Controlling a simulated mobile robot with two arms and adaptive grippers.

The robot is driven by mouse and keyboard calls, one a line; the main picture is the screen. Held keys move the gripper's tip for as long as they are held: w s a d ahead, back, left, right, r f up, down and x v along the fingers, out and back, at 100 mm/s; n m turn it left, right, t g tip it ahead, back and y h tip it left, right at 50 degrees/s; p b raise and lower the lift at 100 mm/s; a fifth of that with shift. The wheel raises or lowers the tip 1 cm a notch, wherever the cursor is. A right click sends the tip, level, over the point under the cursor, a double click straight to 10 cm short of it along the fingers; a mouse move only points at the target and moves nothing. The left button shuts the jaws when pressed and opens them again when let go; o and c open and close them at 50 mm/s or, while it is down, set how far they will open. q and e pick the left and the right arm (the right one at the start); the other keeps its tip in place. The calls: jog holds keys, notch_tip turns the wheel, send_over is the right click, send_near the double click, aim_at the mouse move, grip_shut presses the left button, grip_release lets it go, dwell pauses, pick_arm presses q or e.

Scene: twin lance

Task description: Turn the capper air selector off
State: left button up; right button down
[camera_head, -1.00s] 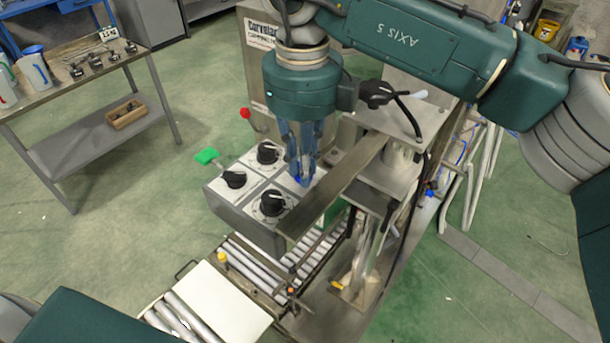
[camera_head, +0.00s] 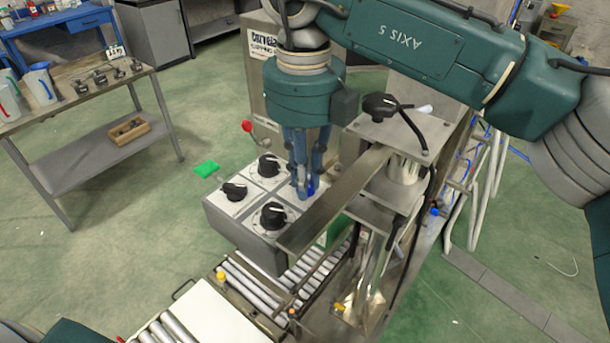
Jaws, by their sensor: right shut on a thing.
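The control box (camera_head: 238,231) is grey with a pale top plate and carries black rotary knobs. Three show: a left knob (camera_head: 235,189), a back knob (camera_head: 268,165) and a front knob (camera_head: 273,214). My right gripper (camera_head: 304,194) points down at the box's right-hand place, its blue fingers closed together. The fingers are shut on a knob there that is mostly hidden; a bit of blue shows at the tips. I cannot read the labels. Of my left arm, only a dark green part shows at the bottom left; its gripper is out of view.
A metal bar (camera_head: 335,205) runs close beside my right gripper. A black-knobbed post (camera_head: 380,106) stands to its right. A red-ended lever (camera_head: 247,126) rises behind the box. A roller conveyor (camera_head: 250,285) lies below. A side table (camera_head: 60,110) stands left, with open floor between.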

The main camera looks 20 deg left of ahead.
jog(key=c, duration=2)
grip_release()
jog(key=shift+w+a+r, duration=0.1)
jog(key=shift+w+r, duration=0.05)
jog(key=shift+r, duration=0.15)
jog(key=shift+f, duration=0.15)
notch_tip(320, 180, up, 12)
jog(key=shift+r, duration=0.1)
